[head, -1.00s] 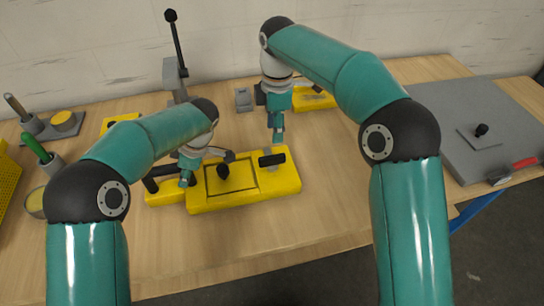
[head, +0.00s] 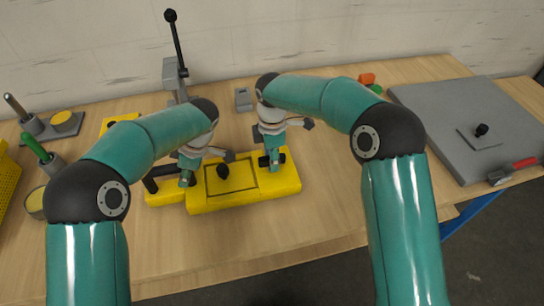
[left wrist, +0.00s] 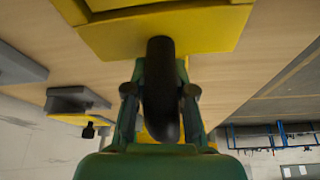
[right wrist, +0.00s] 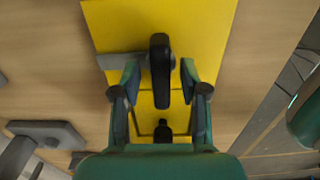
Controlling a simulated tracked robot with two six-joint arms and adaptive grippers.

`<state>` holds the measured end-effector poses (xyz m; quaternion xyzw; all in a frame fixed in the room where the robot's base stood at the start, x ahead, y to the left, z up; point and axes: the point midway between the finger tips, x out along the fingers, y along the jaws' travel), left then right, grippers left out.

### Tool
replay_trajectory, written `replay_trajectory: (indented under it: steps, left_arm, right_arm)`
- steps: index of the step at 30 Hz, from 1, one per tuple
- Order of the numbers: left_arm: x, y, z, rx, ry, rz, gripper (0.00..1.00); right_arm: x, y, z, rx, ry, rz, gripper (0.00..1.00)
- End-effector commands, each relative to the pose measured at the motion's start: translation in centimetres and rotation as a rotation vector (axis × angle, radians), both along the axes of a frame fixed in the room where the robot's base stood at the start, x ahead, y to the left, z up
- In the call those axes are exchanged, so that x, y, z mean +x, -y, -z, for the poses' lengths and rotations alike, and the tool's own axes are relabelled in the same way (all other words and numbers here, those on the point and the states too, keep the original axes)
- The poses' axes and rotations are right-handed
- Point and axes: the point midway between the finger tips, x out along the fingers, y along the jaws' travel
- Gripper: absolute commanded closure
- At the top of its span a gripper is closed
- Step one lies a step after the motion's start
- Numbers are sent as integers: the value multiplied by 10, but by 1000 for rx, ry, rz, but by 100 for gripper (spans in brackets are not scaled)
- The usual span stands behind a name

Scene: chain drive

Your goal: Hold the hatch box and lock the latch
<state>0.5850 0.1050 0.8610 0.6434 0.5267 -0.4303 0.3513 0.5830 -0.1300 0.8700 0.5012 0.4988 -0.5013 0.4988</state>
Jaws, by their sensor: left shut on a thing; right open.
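The yellow hatch box (head: 284,188) lies on the wooden table, with a black knob (head: 223,171) on its recessed lid. My left gripper (head: 186,181) is shut on the black handle bar at the box's left end; the bar (left wrist: 161,95) shows between its fingers in the left wrist view. My right gripper (head: 272,162) is over the box's right end, at the black latch handle, largely hiding it in the head view. In the right wrist view the right gripper (right wrist: 160,80) is open, its fingers on either side of the black latch handle (right wrist: 159,68), with gaps to both fingers.
A grey lever stand (head: 175,75) rises behind the box. A large grey panel (head: 490,110) with a black knob lies at the right. Tools in holders (head: 48,158) stand at the left. The table front is clear.

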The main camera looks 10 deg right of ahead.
Motion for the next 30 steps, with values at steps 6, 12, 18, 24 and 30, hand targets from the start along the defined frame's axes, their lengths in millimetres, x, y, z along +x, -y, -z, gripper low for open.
replay_trajectory:
  steps: [6, 12, 18, 24, 30]
  left_arm:
    - [0, 1, 0, -1, 1, 0, 100]
    - [0, 1, 0, -1, 1, 0, 100]
    - [0, 1, 0, -1, 1, 0, 100]
    - [0, 1, 0, -1, 1, 0, 100]
    - [0, 1, 0, -1, 1, 0, 100]
  right_arm:
    - [0, 0, 1, 0, 0, 0, 56]
    - [0, 0, 1, 0, -1, 0, 81]
    - [0, 0, 1, 0, 0, 0, 100]
    - [0, 0, 1, 0, 0, 0, 100]
    - [0, 0, 1, 1, 1, -14, 100]
